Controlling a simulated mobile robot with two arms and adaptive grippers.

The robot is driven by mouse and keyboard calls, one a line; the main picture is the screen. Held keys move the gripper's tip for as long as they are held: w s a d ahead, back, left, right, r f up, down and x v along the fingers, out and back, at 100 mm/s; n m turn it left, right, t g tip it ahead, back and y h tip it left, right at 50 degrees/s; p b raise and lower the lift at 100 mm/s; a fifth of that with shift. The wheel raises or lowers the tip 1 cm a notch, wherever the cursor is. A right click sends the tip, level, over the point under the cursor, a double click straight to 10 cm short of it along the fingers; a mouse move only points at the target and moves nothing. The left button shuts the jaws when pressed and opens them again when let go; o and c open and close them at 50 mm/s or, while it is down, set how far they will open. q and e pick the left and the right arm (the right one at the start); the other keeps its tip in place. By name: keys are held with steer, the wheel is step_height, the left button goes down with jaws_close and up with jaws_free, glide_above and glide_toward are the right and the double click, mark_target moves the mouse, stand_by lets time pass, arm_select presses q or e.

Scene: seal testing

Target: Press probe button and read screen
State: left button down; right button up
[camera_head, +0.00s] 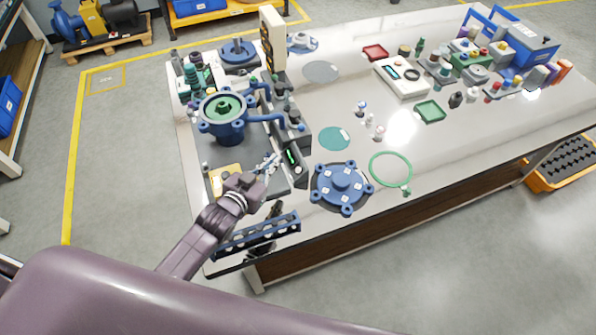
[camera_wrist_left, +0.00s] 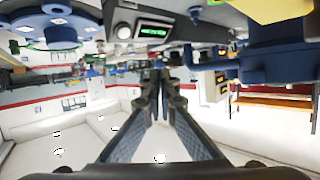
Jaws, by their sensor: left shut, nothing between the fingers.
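The probe unit (camera_head: 293,158) is a dark grey box with a lit green screen, on the table just right of my left gripper. In the left wrist view, which looks upside down, its green screen (camera_wrist_left: 153,31) shows at the top with a round pale button (camera_wrist_left: 124,31) beside it. The screen's characters are too small to read. My left gripper (camera_head: 272,162) is shut and empty, with its tips close to the probe unit's left side. In the left wrist view its fingers (camera_wrist_left: 160,68) converge below the screen and appear apart from the button. My right gripper does not show.
A blue pump housing (camera_head: 222,128) stands behind my left gripper. A blue flange cover (camera_head: 341,188) and a green ring (camera_head: 391,169) lie to the right. A blue slotted rack (camera_head: 256,236) sits at the table's front edge.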

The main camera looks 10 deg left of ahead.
mark_target(298, 170)
arm_select(q)
steer(key=shift+w+d+f+b, duration=0.25)
steer(key=shift+d+f+b, duration=0.1)
steer(key=shift+f+b, duration=0.3)
steer(key=shift+w+d+f+b, duration=0.2)
steer(key=shift+d+f+b, duration=0.15)
steer(key=shift+f+b, duration=0.2)
steer(key=shift+w+d+f+b, duration=0.4)
steer(key=shift+d+f+b, duration=0.25)
steer(key=shift+f+b, duration=0.25)
steer(key=shift+w+d+f+b, duration=0.35)
steer(key=shift+d+b, duration=0.05)
steer(key=shift+d, duration=0.05)
steer(key=shift+w+d+f, duration=0.1)
steer(key=shift+d+f, duration=0.05)
steer(key=shift+d, duration=0.05)
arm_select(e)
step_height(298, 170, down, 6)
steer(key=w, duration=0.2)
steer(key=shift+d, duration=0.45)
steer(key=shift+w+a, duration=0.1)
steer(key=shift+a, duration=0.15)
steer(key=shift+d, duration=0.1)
arm_select(q)
steer(key=shift+f, duration=0.1)
